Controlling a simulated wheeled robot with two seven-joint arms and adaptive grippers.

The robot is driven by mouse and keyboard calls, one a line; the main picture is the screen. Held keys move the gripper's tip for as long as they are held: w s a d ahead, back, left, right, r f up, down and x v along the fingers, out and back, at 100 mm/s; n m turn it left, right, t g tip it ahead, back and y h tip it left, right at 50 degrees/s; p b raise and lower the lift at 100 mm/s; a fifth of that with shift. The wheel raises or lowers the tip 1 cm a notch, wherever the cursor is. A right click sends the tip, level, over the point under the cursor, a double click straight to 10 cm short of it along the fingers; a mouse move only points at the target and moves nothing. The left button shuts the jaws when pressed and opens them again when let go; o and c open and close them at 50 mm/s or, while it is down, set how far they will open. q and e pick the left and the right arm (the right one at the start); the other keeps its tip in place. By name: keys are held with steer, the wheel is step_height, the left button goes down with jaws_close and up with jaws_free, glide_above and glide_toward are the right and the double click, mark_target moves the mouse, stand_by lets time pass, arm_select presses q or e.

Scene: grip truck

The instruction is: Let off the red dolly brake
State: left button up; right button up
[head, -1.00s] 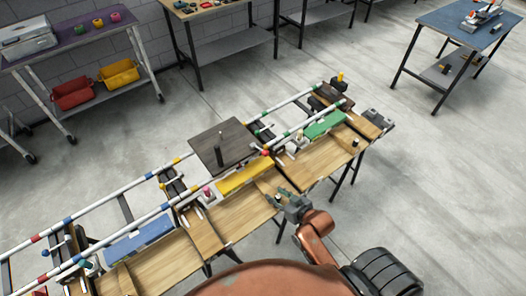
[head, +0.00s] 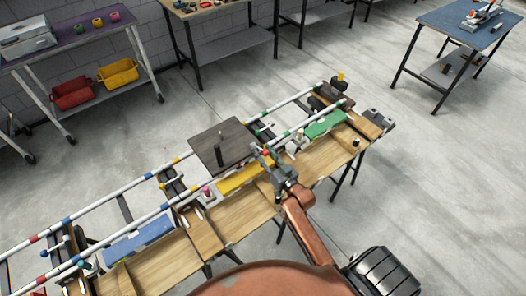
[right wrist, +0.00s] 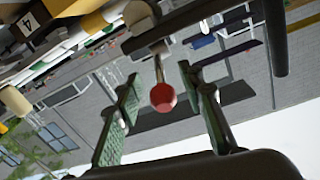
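The dolly (head: 208,150), a dark flat platform with an upright black post, sits across the striped rails. A red ball knob (right wrist: 163,97) on a thin metal stem shows in the right wrist view between my fingers, below a dark bar. It is a small red spot beside the dolly's right corner in the head view (head: 266,152). My right gripper (head: 269,158) is at this corner, over the rail. Its two green-padded fingers (right wrist: 160,105) are open on both sides of the knob, with gaps visible. Whether the knob lies fully between them in depth is unclear. My left gripper is out of view.
Striped rails (head: 128,229) run along the wooden bench (head: 225,222). A yellow block (head: 232,180), a green block (head: 325,124) and a blue block (head: 140,240) lie along it. A pink knob (head: 206,190) stands left of my gripper. The near bench boards are mostly clear.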

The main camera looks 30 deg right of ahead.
steer(key=shift+w, duration=0.4)
steer(key=shift+c, duration=0.4)
jaws_close()
